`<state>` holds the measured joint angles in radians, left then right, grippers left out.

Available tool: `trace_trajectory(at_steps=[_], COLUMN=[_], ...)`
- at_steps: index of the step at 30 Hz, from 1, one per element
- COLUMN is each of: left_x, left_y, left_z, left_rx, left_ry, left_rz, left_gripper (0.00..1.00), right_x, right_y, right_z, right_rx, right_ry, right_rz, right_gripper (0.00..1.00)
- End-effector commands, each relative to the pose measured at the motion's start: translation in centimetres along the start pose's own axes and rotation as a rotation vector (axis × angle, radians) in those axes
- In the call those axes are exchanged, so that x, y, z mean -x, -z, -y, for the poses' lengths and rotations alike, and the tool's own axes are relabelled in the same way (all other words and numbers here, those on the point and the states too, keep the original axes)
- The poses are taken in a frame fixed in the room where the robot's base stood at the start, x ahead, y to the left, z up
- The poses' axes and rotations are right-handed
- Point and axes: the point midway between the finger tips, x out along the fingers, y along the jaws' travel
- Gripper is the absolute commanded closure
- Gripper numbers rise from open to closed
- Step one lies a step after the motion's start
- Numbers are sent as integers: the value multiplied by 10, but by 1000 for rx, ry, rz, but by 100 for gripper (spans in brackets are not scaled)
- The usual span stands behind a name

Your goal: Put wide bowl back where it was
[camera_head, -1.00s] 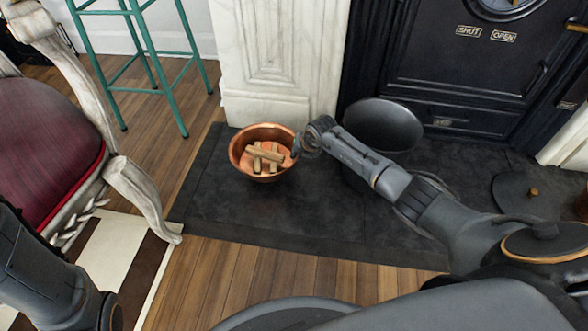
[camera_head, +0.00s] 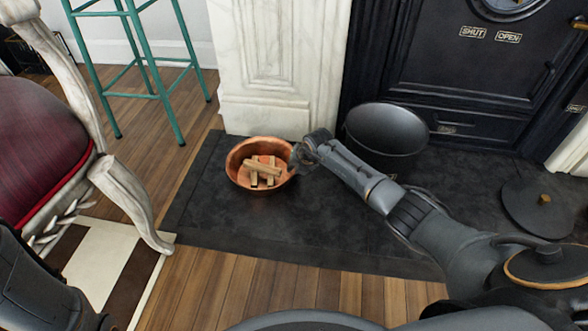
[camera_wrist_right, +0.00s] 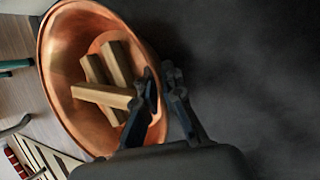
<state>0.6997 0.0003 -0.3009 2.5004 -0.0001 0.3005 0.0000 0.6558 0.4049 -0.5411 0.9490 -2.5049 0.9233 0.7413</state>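The wide bowl (camera_head: 240,181) is copper and holds several small wooden logs (camera_head: 262,172). It is over the dark hearth slab, left of centre in the head view; whether its base touches the slab is hard to tell. It also shows in the right wrist view (camera_wrist_right: 62,75), with the logs (camera_wrist_right: 105,85) inside. My right gripper (camera_head: 297,160) is at the bowl's right rim. In the wrist view its fingers (camera_wrist_right: 165,90) straddle that rim, one inside and one outside, and look closed on it. Part of my left arm shows at the lower left; its gripper is out of view.
A black bucket (camera_head: 385,130) stands right of the bowl, behind my right arm. A marble pillar (camera_head: 280,70) rises behind. A red-seated chair (camera_head: 40,150) and a green stool (camera_head: 150,95) stand left. A round lid (camera_head: 520,215) lies right. The front hearth slab (camera_head: 260,225) is bare.

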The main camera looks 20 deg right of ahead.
Motion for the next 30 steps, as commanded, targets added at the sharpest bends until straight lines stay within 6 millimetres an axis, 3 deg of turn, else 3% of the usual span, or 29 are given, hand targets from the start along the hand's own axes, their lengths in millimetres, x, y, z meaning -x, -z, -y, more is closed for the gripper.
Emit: trace_trajectory(at_steps=[1,2,14,30], left_x=[0,0,-5,-74], left_y=[0,0,-2,-26], left_z=[0,0,1,16], left_rx=[0,0,0,-1], left_ry=[0,0,0,0], left_rz=[0,0,0,0], left_gripper=[0,0,0,0], right_x=[0,0,6,94], right_y=[0,0,-1,-2], right_z=[0,0,-1,-2], right_rx=[0,0,0,2], right_ry=[0,0,-1,-1], right_rz=[0,0,1,1], right_gripper=[78,72,72,72])
